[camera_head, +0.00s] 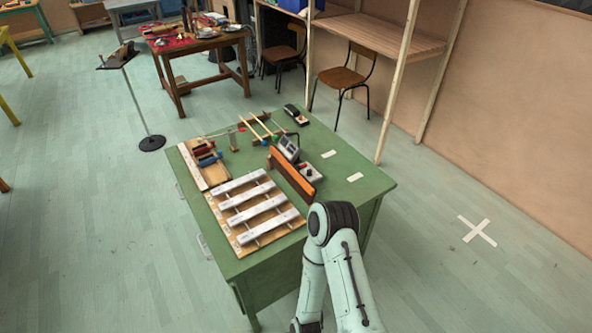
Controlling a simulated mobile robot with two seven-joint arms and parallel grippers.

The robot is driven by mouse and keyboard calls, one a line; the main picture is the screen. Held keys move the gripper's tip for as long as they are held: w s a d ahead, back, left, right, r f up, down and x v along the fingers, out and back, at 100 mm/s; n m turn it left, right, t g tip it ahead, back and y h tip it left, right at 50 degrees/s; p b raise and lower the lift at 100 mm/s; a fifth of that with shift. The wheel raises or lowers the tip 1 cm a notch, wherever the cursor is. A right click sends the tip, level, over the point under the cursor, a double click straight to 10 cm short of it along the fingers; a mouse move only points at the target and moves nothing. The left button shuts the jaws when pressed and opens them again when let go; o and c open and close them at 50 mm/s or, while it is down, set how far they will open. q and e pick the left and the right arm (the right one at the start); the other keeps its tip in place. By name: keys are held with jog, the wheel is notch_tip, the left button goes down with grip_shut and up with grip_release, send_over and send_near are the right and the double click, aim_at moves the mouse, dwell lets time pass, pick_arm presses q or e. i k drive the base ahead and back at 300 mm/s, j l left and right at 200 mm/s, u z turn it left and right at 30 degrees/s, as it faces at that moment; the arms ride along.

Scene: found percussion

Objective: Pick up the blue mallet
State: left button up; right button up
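A small blue piece (276,140) shows at the wooden rack near the back middle of the green table; it may be the head of the blue mallet. A blue cylinder (209,160) lies on the wooden board at the table's left side, beside dark red ones. I cannot tell for sure which blue thing belongs to the mallet, and no handle is clear. One of my arms bends up at the front right of the table, but neither gripper shows.
The green table (344,159) bears a metal-bar xylophone (258,208), an upright orange-brown board (291,177), a wooden rack (257,127) and small grey devices (289,147). A stand (151,142) is on the floor at left. The table's right part is mostly clear.

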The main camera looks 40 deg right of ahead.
aim_at(264, 143)
jog(key=l+u, duration=0.15)
jog(key=l, duration=0.3)
jog(key=k+l+u, duration=0.1)
jog(key=l, duration=0.3)
jog(key=k+l+u, duration=0.15)
jog(key=l, duration=0.3)
jog(key=l+u, duration=0.1)
jog(key=l, duration=0.35)
jog(key=k+l+u, duration=0.15)
jog(key=l, duration=0.25)
jog(key=k+l, duration=0.1)
jog(key=l, duration=0.3)
jog(key=l+u, duration=0.1)
jog(key=l, duration=0.3)
jog(key=k+l+u, duration=0.1)
jog(key=l, duration=0.3)
jog(key=k+l, duration=0.15)
jog(key=l, duration=0.25)
jog(key=k+l+u, duration=0.1)
jog(key=l, duration=0.25)
jog(key=i, duration=0.55)
